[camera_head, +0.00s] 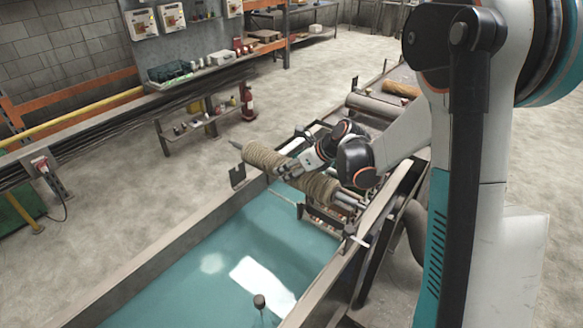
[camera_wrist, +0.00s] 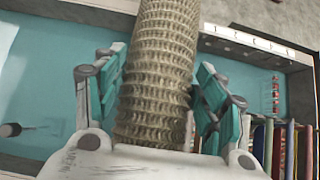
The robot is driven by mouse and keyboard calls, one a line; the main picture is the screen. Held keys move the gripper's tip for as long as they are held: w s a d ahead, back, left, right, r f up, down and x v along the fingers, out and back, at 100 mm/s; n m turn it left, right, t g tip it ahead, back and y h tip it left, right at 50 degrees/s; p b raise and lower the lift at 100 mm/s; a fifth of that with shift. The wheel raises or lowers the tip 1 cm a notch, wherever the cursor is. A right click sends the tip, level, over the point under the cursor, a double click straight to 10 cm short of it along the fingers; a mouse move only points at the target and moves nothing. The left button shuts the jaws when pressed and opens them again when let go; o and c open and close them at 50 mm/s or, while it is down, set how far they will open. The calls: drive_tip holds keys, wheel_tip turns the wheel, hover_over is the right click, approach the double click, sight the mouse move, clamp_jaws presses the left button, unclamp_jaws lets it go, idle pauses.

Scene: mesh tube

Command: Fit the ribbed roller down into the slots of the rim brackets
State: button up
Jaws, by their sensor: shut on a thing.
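The ribbed roller (camera_head: 264,158), tan with a thin shaft at its left end, lies slantwise above the far end of the tank. My gripper (camera_head: 296,170) is shut around its middle. In the wrist view the roller (camera_wrist: 160,60) runs lengthwise between the teal finger pads. A dark rim bracket (camera_head: 237,176) stands on the tank's left rim, just below the roller's left shaft end; the shaft is apart from it. A dark fitting on the right rim (camera_head: 349,238) looks like the other bracket; its slot is too small to make out.
The tank (camera_head: 150,262) holds teal liquid, with a small dark knob on a rod (camera_head: 259,301) near the front. Metal bars (camera_head: 343,198) lie close to the roller's right end. Another roller (camera_head: 375,107) lies behind. Bare floor is free left of the tank.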

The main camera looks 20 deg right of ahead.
wheel_tip(320, 180, down, 12)
drive_tip(key=b, duration=1)
drive_tip(key=shift+r, duration=0.2)
idle(1.2)
idle(0.3)
drive_tip(key=o, duration=1.8)
